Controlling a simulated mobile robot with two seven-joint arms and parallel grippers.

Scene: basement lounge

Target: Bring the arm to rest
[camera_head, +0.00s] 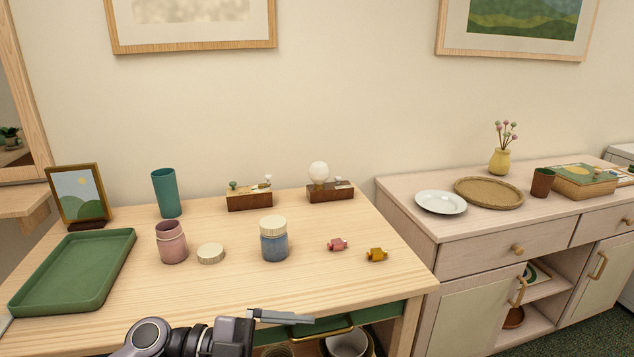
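My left arm comes in at the bottom of the head view, left of the middle. Its gripper (285,317) points right, level with the table's front edge and close to the brass handle (320,329) of the green drawer (383,316). I see it side-on, so I cannot tell whether its fingers are apart, or whether it touches the handle. Nothing shows in its grip. My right gripper is not in view.
The wooden table (190,297) carries a green tray (118,251), a pink jar (171,242), a loose lid (210,253), a blue lidded jar (274,240), a teal cup (166,193) and two candies (376,255). A sideboard (480,262) stands right. The table's front middle is clear.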

